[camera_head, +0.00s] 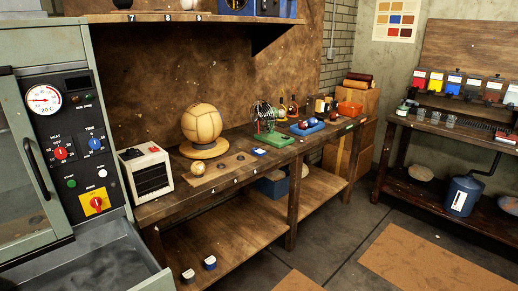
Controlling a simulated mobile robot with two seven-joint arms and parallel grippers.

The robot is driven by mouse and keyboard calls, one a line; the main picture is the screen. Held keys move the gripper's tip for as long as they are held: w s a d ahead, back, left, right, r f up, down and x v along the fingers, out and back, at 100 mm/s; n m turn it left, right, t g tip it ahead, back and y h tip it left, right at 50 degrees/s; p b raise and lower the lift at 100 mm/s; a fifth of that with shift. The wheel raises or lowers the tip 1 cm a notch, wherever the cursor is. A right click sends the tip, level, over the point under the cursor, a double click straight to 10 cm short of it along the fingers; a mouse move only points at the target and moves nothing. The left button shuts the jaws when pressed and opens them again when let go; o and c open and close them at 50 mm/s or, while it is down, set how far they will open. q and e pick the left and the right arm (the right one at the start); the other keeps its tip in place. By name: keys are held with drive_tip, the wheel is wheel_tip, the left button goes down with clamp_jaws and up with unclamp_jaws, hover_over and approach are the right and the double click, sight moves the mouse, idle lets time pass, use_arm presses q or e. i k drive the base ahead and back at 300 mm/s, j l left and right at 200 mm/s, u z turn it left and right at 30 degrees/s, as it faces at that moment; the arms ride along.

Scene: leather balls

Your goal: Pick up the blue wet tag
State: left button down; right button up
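A small flat blue piece with a pale face (258,152) lies on the wooden workbench, to the right of the large tan ball. Two small blue-and-white pieces lie on the lower shelf, one at the left (188,276) and one to its right (209,262). Any wording on these pieces is too small to read, so I cannot tell which is the wet tag. Neither of my grippers is in view.
The large tan ball (202,122) rests on a round wooden stand. A small patterned ball (198,169), a white heater-like box (147,171) and a green tray (273,139) share the bench. A grey cabinet (60,70) with an open drawer (90,262) stands left. Floor at right is fairly clear.

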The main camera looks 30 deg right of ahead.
sight(260, 153)
drive_tip(key=i+l, duration=0.2)
drive_tip(key=l, duration=0.15)
drive_tip(key=i+l, duration=0.25)
drive_tip(key=l, duration=0.15)
drive_tip(key=i+l+u, duration=0.1)
drive_tip(key=l, duration=0.25)
drive_tip(key=i+l, duration=0.5)
drive_tip(key=l, duration=0.3)
drive_tip(key=i+l+u, duration=0.1)
drive_tip(key=l, duration=0.25)
drive_tip(key=i+l, duration=0.3)
drive_tip(key=l+u, duration=0.05)
drive_tip(key=l, duration=0.05)
